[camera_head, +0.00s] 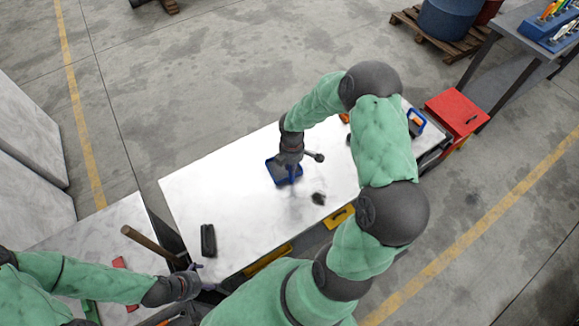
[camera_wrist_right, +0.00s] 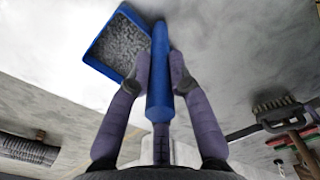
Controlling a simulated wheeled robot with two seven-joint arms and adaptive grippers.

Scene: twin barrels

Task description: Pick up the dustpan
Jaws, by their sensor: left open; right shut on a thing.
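The blue dustpan (camera_head: 271,170) is over the white tabletop (camera_head: 215,190), partly hidden by my right gripper. In the right wrist view its square pan (camera_wrist_right: 95,66) has a blue rim and grey speckled contents or lining. My right gripper (camera_head: 291,172) is shut on the dustpan's blue handle (camera_wrist_right: 160,75), with one finger on each side. I cannot tell whether the dustpan touches the table. My left gripper (camera_head: 200,280) is open at the table's lower left edge, apart from the dustpan.
A black object (camera_head: 208,240) lies near the table's left end. A small dark object (camera_head: 318,199) lies right of the dustpan. A wooden handle (camera_head: 148,243) sticks up near my left gripper. A red box (camera_head: 457,110) stands beyond the right end. The table's left half is mostly clear.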

